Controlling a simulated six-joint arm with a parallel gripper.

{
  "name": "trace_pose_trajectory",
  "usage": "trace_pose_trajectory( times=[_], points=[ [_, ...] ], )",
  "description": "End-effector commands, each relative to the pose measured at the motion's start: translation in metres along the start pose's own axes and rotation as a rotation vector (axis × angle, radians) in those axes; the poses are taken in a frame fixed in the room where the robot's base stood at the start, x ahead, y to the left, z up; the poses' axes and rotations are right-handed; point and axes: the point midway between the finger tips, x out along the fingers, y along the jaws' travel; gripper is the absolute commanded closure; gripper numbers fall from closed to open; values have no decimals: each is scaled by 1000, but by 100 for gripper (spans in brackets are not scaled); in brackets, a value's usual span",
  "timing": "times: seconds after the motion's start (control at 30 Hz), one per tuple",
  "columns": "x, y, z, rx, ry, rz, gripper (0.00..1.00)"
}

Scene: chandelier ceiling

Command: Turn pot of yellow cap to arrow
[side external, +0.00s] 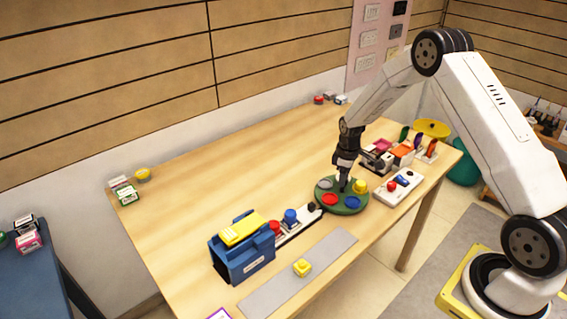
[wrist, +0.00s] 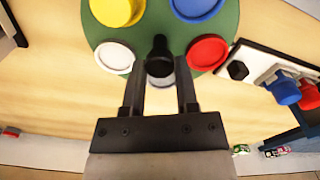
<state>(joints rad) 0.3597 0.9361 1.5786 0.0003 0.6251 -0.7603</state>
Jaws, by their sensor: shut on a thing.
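A round green turntable (side external: 341,208) carries several pots; its green face also shows in the wrist view (wrist: 160,15). The pot with the yellow cap (side external: 361,186) is at its right, upper left in the wrist view (wrist: 117,10). The other pots are red (side external: 330,198), blue (side external: 352,202) and white-grey (side external: 325,184).
A white strip with a red and a blue knob (side external: 290,216) and a blue box with a yellow top (side external: 243,250) stand left of the turntable. A white button panel (side external: 399,187) is close at right. A grey strip holds a yellow block (side external: 302,267). The table's back middle is clear.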

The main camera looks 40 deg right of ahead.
Motion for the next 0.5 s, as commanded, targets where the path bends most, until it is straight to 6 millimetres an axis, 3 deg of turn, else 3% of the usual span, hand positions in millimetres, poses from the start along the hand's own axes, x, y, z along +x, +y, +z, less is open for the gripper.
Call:
trace_pose_trajectory(
  times=[0.5],
  points=[
    [-1, 1, 0, 47, 0, 1, 100]
  ],
)
